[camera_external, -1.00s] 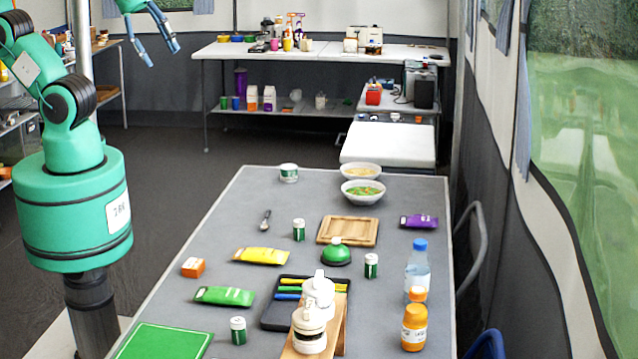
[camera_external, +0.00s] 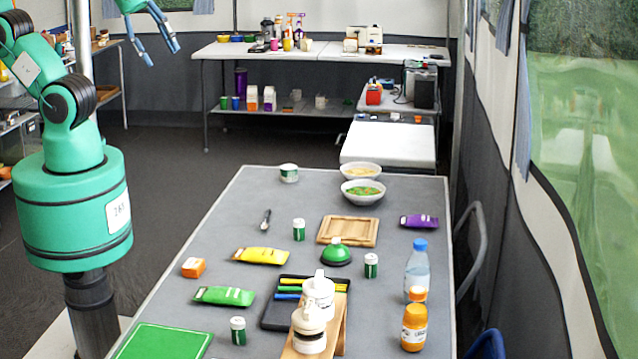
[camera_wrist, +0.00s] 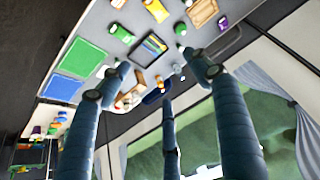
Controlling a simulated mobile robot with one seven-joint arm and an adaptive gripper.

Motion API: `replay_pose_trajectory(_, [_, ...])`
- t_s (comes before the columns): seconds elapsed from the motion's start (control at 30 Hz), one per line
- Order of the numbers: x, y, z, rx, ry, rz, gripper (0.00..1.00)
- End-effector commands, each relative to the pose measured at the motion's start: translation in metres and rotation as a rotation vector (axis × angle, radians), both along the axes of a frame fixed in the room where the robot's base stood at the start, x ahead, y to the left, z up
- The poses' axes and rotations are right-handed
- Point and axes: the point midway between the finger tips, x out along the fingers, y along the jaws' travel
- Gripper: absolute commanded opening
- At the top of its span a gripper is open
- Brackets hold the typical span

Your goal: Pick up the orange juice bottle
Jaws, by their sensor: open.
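The orange juice bottle (camera_external: 413,330) stands upright near the right edge of the grey table, with an orange cap and a pale label. My gripper (camera_external: 164,57) is at the upper left of the external view, high above the floor and far from the bottle. Its blue fingers are spread open with nothing between them. In the wrist view the long fingers (camera_wrist: 152,78) cross the picture, and the table shows tilted beyond them. I cannot clearly make out the juice bottle there.
A clear water bottle (camera_external: 417,272) with a blue cap stands just behind the juice bottle. White containers on a wooden stand (camera_external: 318,312) are to its left. A dark tray (camera_external: 277,315), packets, small jars, a wooden board (camera_external: 347,231) and bowls (camera_external: 363,191) also occupy the table.

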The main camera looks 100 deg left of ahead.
Motion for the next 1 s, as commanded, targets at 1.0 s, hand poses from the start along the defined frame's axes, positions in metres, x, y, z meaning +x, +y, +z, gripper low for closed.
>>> replay_pose_trajectory(1.0, [0.057, -0.011, 0.012, 0.0, 0.012, -0.036, 0.63])
